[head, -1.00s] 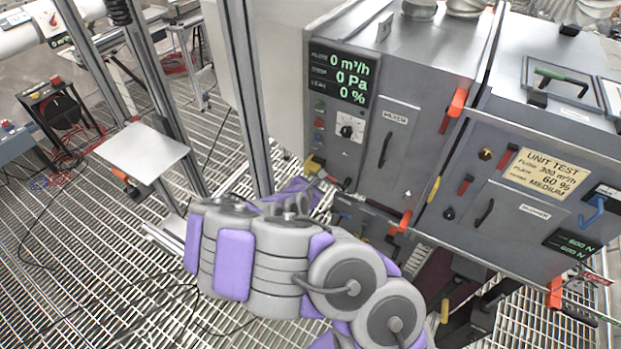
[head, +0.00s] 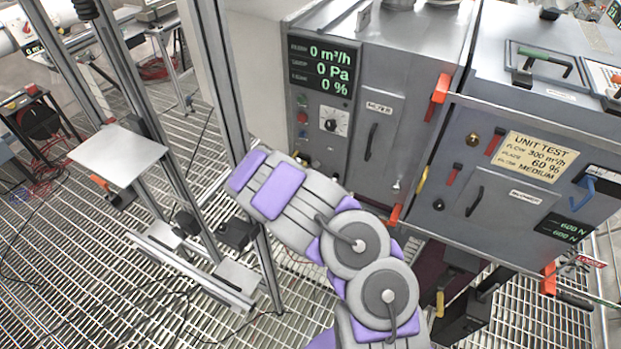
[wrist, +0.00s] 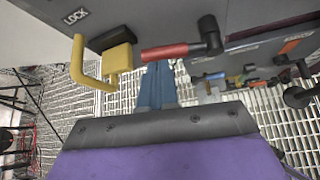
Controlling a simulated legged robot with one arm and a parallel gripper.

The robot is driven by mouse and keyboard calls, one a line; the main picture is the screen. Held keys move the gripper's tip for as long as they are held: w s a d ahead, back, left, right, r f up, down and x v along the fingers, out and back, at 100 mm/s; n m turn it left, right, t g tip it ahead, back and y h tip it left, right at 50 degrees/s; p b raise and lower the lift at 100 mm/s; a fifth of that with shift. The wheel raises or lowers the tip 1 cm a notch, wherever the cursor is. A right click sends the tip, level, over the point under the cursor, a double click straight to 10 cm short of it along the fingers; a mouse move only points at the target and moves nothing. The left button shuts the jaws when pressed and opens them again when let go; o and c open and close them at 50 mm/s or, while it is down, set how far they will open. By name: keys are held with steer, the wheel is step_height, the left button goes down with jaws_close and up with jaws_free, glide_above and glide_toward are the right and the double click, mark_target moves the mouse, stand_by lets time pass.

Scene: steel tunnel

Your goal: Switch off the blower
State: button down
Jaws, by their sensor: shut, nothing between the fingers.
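The grey cabinet (head: 405,60) in the head view has a dark display (head: 322,70) reading 0 m³/h, 0 Pa and 0 %. Below the display are a green button (head: 302,102), a red button (head: 302,117), a blue one (head: 302,134) and a white dial (head: 334,121). Which control belongs to the blower is too small to read. My gripper (wrist: 157,68) shows in the wrist view as blue fingers, shut and empty. It is beneath the cabinet edge, close to a red-handled lever (wrist: 170,52) and a yellow latch (wrist: 118,58). My arm hides it in the head view.
A second box (head: 510,190) with a UNIT TEST plate adjoins on the right. Metal posts (head: 215,75) and a small plate (head: 118,147) stand left. Open grating lies below.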

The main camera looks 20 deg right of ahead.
steer(key=x, duration=0.2)
steer(key=shift+w+d+f, duration=0.15)
steer(key=shift+w+d, duration=0.05)
steer(key=shift+d, duration=0.1)
steer(key=shift+a, duration=0.1)
steer(key=shift+w+a+f+b, duration=0.15)
steer(key=shift+f+b, duration=0.15)
steer(key=shift+f, duration=0.15)
steer(key=shift+w+a+f+b, duration=0.1)
steer(key=shift+f+b, duration=0.2)
steer(key=shift+f, duration=0.1)
steer(key=shift+r, duration=0.1)
steer(key=shift+r, duration=0.7)
